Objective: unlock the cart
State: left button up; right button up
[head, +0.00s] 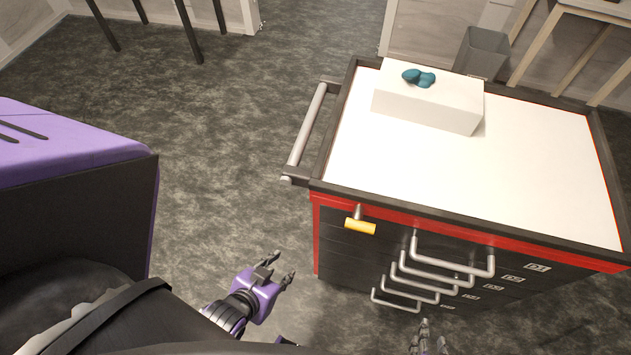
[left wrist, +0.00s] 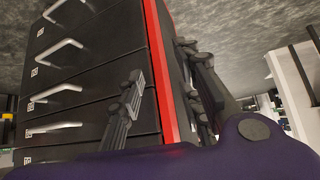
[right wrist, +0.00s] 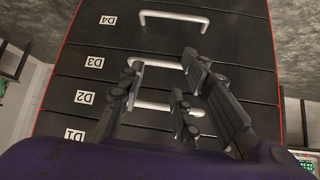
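The cart (head: 330,240) is a black drawer cabinet with red trim and a white top, on the right of the head view. A yellow handle on a short metal stem (head: 360,226) sticks out near the upper left corner of its drawer front. It lies roughly level. My left gripper (head: 282,266) is open and empty, left of the cart and lower than the yellow handle in the picture. The left wrist view shows its fingers apart before the cart's corner. My right gripper (head: 430,335) is open and empty in front of the labelled drawers, also seen in the right wrist view (right wrist: 158,85).
A white box (head: 425,105) with a teal object (head: 418,77) on it stands on the cart top. A push bar (head: 308,125) juts from the cart's left side. Metal drawer handles (head: 450,258) project in front. The floor left of the cart is clear.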

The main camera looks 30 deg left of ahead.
aim_at(356, 223)
jog(key=k+j, duration=0.1)
jog(key=j, duration=0.45)
jog(key=j+z, duration=0.1)
jog(key=j, duration=0.45)
jog(key=k+j, duration=0.1)
jog(key=k, duration=0.2)
jog(key=k+j, duration=0.15)
jog(key=k, duration=0.2)
